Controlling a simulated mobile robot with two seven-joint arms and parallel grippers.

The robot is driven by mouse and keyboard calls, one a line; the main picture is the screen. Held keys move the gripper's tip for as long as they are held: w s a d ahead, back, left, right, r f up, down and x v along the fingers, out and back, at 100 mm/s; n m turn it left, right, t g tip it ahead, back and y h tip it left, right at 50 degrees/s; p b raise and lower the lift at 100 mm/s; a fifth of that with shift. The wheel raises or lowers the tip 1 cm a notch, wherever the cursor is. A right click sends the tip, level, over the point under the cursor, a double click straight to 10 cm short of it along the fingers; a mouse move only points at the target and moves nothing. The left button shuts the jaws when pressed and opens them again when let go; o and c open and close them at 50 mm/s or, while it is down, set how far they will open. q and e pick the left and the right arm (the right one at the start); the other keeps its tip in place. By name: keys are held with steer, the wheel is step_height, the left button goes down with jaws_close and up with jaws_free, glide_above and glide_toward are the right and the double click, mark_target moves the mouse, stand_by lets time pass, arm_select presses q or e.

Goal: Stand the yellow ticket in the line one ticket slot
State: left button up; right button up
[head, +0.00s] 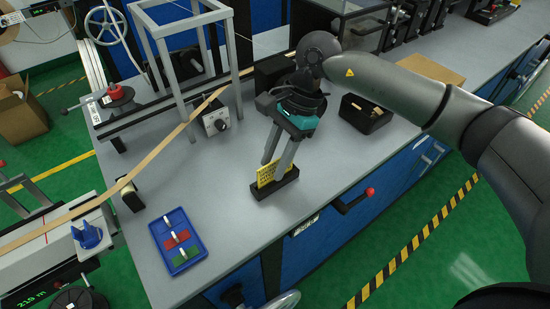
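The yellow ticket (268,176) stands upright in a small black block (288,187) near the table's front edge. I cannot read any line label on this block. My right gripper (273,168) reaches down over the ticket with its two fingers apart. One finger passes in front of the ticket and the other comes down at its upper left, seemingly behind it. A gap shows between the fingers above the ticket. Whether either fingertip touches the ticket is hard to tell. My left gripper is out of view.
A blue tray (187,262) with red and green patches lies at front left. A tan tape (150,158) runs under a grey frame (152,62). A grey control box (214,120) and an open black bin (362,121) stand behind. Bare table surrounds the block.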

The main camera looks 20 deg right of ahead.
steer(key=p+v, duration=0.1)
steer(key=v, duration=1.4)
steer(key=shift+r+p, duration=0.15)
steer(key=shift+p, duration=0.15)
steer(key=shift+s, duration=0.1)
